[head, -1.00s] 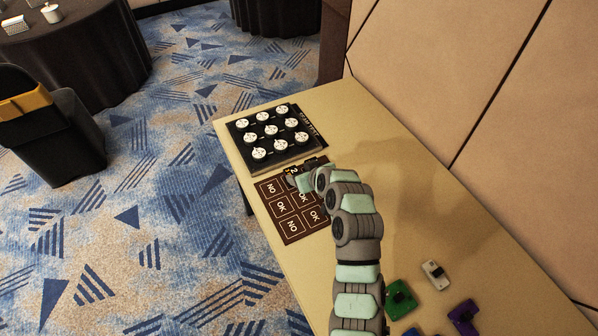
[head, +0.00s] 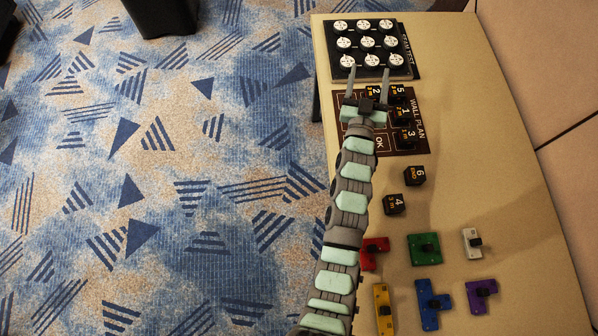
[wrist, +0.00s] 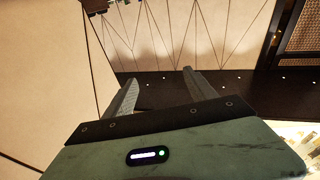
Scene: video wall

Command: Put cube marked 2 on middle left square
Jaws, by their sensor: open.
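My gripper and wrist hide much of the board's left column, including the middle left square.
Cubes 5 (head: 398,91), 1 (head: 404,109) and 3 (head: 407,134) fill the board's right column. Cubes 6 (head: 415,176) and 4 (head: 394,204) lie on the table nearer. A dial board (head: 414,66) stands beyond. Coloured knobbed pieces lie near the front, including a green one (head: 423,249).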

